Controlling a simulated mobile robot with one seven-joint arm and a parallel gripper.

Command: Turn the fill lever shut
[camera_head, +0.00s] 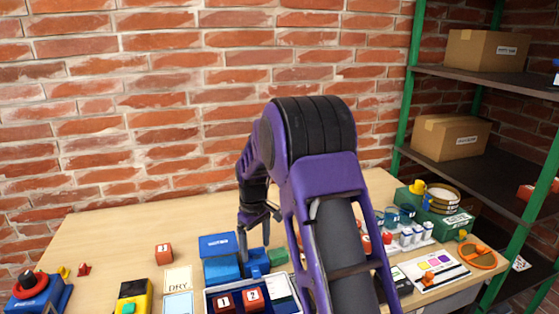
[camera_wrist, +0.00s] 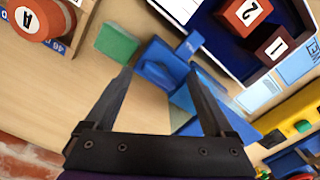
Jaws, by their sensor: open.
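A blue fixture (camera_head: 222,268) with an upright labelled back plate stands on the table, left of my arm. In the wrist view its blue body (camera_wrist: 160,68) lies between and beyond my fingertips. A small blue raised piece (camera_wrist: 188,45) sticks out from it and may be the fill lever; I cannot tell its angle for sure. My gripper (camera_head: 258,238) points down just above the fixture, partly hidden behind my arm. In the wrist view my gripper (camera_wrist: 158,76) is open, with nothing held. I cannot tell whether a finger touches the fixture.
A green block (camera_head: 278,256) sits right beside the fixture. A dark blue tray (camera_wrist: 222,48) with red blocks numbered 1 and 2 is close in front. A yellow-and-black device (camera_head: 133,296) stands left. Bottles and a green case (camera_head: 440,220) are at right. The table's back left is clear.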

